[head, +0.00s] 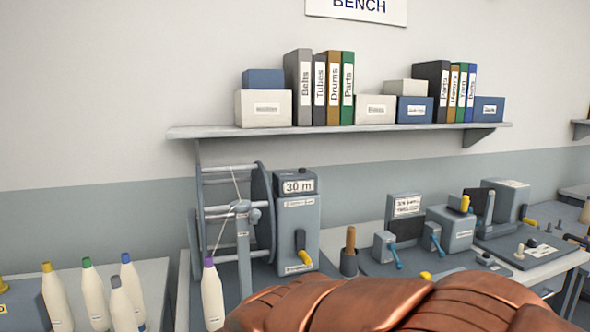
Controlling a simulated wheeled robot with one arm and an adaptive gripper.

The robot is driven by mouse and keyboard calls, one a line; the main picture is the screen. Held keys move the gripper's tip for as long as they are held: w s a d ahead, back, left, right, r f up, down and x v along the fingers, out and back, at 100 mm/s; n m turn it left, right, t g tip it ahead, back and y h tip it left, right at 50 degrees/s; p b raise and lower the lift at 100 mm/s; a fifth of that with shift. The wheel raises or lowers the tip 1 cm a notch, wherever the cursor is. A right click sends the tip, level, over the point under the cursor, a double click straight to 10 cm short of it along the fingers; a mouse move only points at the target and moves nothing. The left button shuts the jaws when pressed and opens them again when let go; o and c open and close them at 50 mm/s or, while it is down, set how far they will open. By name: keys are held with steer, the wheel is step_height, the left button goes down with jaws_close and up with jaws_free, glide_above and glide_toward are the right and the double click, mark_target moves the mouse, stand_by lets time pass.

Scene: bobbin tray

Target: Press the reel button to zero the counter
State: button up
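The reel (263,215), a grey frame with a large wheel, stands on the bench left of centre. Next to it is an upright grey counter box (310,222) whose display (298,187) reads "30 m". A yellow-handled lever (301,243) is on the box's front. A small dark shape shows on top of the box; I cannot tell if it is the button. A thread runs down from the reel to a white bobbin with a purple tip (212,296). My gripper is not in view; a copper-coloured part, seemingly of my arm, covers the bottom centre and right.
Several white bobbins with coloured tips (95,295) stand at the lower left. An orange-brown peg (350,240) stands right of the counter box. Grey devices with blue and yellow levers (450,228) fill the bench to the right. A wall shelf (340,131) holds binders and boxes above.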

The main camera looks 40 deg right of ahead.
jaws_close()
stand_by(1.3)
